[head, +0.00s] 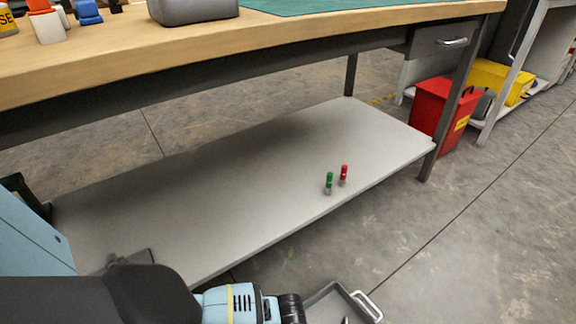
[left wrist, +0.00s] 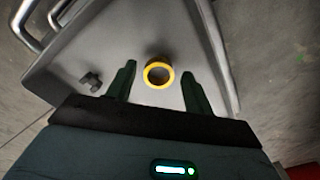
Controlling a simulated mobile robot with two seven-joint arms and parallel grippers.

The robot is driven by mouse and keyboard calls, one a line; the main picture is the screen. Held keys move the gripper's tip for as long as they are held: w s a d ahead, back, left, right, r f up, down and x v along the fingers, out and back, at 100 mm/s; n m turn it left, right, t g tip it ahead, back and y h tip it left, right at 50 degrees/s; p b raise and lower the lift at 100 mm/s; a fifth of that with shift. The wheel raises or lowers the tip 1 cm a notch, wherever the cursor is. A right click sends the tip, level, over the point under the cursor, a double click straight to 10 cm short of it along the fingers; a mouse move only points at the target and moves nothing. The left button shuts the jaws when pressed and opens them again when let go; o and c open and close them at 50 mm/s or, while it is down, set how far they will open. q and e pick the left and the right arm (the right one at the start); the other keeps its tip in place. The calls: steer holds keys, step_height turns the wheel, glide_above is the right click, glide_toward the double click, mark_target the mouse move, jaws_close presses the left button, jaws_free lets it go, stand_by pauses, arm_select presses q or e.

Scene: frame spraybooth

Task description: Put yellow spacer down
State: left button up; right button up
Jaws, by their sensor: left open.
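The yellow spacer (left wrist: 159,75) is a ring that lies in a grey metal tray (left wrist: 85,60) in the left wrist view. My left gripper (left wrist: 159,71) is open, with one dark green finger on each side of the ring. Gaps show between the ring and both fingers, so it is not gripped. In the head view, my left arm comes in at the bottom and its fingers are out of the picture. The tray's corner and handle show there too (head: 329,297), but the spacer does not. My right gripper is in neither view.
A small dark knob-like part (left wrist: 91,81) lies in the tray left of the fingers. A workbench (head: 300,38) has a low grey shelf (head: 200,195) holding a green bottle (head: 329,184) and a red one (head: 343,175). A red bin (head: 432,110) stands right. Floor is clear in front.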

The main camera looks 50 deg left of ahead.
arm_select(q)
step_height(320, 180, up, 11)
steer(key=p, duration=0.5)
steer(key=shift+f, duration=0.2)
